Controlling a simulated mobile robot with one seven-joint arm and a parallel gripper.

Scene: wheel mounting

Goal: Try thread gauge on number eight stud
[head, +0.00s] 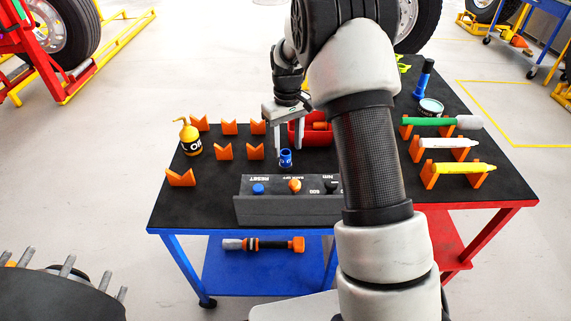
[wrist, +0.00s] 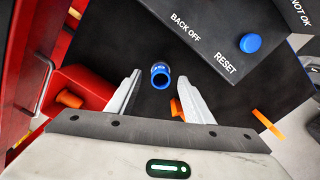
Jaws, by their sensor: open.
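A small blue hollow cylinder with white marks, which looks like the thread gauge (head: 286,158), stands upright on the black table top. In the wrist view the gauge (wrist: 160,75) shows its open bore, ahead of and between my two fingertips. My gripper (head: 289,146) is open and empty, pointing down just above or around the gauge; I cannot tell the exact height. Its pale fingers (wrist: 159,84) are spread with a clear gap on both sides of the gauge. A dark hub with several grey studs (head: 67,266) shows at the bottom left; I cannot read any stud number.
A dark control box (head: 288,210) with buttons stands in front of the gauge. A red bin (head: 298,140) is close behind it. Orange V-stands (head: 228,127) and a yellow oil can (head: 190,138) are at left. Racked tools (head: 450,145) lie at right beyond my arm.

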